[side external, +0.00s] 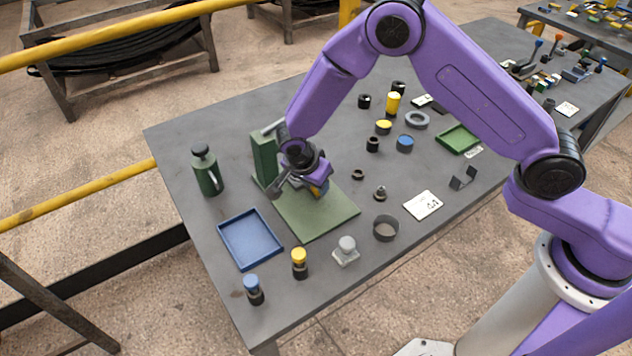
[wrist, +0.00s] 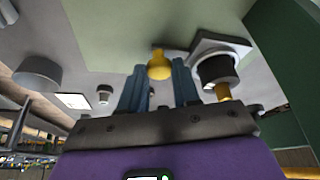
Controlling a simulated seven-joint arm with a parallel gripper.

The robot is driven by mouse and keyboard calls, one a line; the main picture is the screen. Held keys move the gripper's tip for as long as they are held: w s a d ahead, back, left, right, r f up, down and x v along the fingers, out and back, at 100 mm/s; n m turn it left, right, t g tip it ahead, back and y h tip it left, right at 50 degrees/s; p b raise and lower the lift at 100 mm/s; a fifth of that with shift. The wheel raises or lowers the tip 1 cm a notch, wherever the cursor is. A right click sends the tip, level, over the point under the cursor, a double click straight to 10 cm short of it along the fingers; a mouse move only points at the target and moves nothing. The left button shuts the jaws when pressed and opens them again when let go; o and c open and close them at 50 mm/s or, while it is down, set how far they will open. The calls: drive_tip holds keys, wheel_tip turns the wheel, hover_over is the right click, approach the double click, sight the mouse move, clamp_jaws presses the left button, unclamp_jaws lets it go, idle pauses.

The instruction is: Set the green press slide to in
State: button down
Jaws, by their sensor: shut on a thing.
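The green press has an upright green column (side external: 264,158) at the back of a flat green base plate (side external: 325,212). My gripper (side external: 313,188) is low over the plate, just right of the column, and my wrist hides much of the press there. In the wrist view my gripper (wrist: 160,75) has its two blue-grey fingers on either side of a yellow knob (wrist: 159,64) and is shut on it. A dark round part with a grey collar (wrist: 216,68) is right of the fingers. The column (wrist: 284,60) is at the right edge. I cannot clearly make out the slide's position.
A blue tray (side external: 249,239) lies at the front left, and a green bottle (side external: 206,171) stands left of the press. Yellow-topped (side external: 299,262) and blue-topped (side external: 253,289) pieces stand near the front edge. A dark ring (side external: 386,228) and several small parts lie to the right.

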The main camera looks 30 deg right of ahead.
drive_tip(key=shift+w, duration=1.75)
drive_tip(key=c, duration=0.8)
unclamp_jaws()
drive_tip(key=shift+w, duration=0.1)
drive_tip(key=shift+r, duration=0.1)
drive_tip(key=v, duration=1.7)
drive_tip(key=shift+r, duration=0.15)
